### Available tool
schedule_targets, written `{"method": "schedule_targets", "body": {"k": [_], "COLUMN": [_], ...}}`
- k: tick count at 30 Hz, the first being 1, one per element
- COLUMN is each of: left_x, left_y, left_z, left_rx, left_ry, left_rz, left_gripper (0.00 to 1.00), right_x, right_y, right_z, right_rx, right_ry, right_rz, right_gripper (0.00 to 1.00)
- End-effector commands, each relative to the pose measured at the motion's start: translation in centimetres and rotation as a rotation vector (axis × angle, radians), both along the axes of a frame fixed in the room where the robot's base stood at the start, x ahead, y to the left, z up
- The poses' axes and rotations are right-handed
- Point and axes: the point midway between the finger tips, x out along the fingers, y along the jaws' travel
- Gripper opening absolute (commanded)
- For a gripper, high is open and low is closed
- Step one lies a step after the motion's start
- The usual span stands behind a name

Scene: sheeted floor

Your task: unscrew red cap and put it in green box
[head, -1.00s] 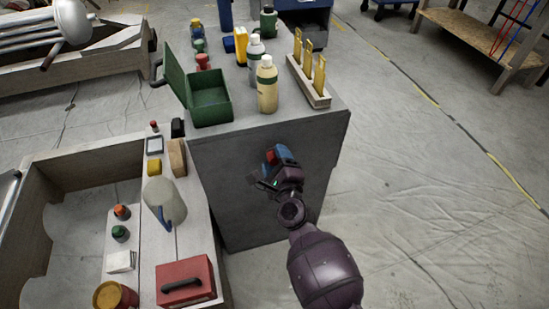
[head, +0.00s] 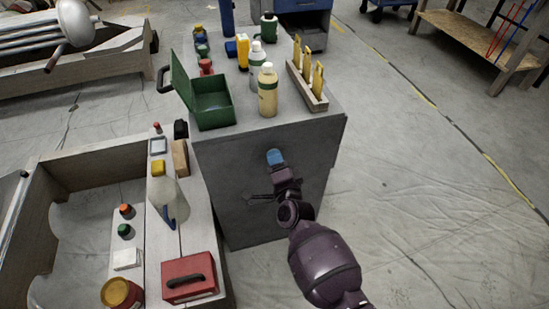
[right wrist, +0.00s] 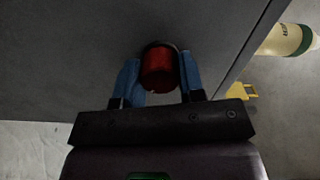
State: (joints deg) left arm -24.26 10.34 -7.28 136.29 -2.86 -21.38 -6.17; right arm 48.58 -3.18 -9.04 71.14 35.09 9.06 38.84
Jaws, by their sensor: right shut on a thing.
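My right gripper (head: 274,158) is in front of the dark side of the grey cabinet, below its top. In the right wrist view its blue fingers (right wrist: 160,80) are shut on the red cap (right wrist: 159,70), one on each side. A dark rim shows behind the cap; I cannot tell what it is. In the head view the fingers hide the cap. The green box (head: 213,118) stands on the cabinet top with its lid raised at the left. It is up and to the left of the gripper.
A yellowish bottle (head: 268,95), a white bottle (head: 257,66) and a wooden rack (head: 308,85) stand right of the box on the cabinet top. A red-topped item (head: 206,68) is behind the box. At lower left are a jug (head: 160,192) and a red case (head: 189,278).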

Motion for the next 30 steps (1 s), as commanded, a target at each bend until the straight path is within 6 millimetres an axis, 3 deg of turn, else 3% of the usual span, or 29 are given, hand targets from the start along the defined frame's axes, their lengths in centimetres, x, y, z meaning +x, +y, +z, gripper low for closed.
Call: {"method": "schedule_targets", "body": {"k": [1,6,15,26,27,30], "left_x": [0.5,1.2,1.9,1.9,1.9,1.9], "left_y": [0.0,0.0,0.0,0.0,0.0,0.0], "left_z": [1.0,2.5,4.1,4.1,4.2,4.1], "left_rx": [-0.001,-0.002,-0.002,-0.003,-0.002,-0.002], "left_ry": [-0.023,-0.056,-0.092,-0.092,-0.092,-0.092], "left_rz": [0.0,0.0,0.0,0.0,0.0,0.0], "left_gripper": [0.43,0.43,0.43,0.43,0.43,0.43], "right_x": [0.2,0.2,0.1,0.1,0.1,0.1], "right_y": [0.0,0.0,0.0,0.0,0.0,0.0], "right_z": [0.8,0.7,0.5,0.2,0.2,0.2], "right_rx": [-0.084,-0.378,-0.831,-0.923,-0.923,-0.922], "right_ry": [-0.035,-0.131,-0.274,-0.303,-0.303,-0.301], "right_rz": [-0.001,-0.003,-0.004,-0.003,-0.003,-0.003], "right_gripper": [0.08,0.08,0.08,0.08,0.41,0.56]}}
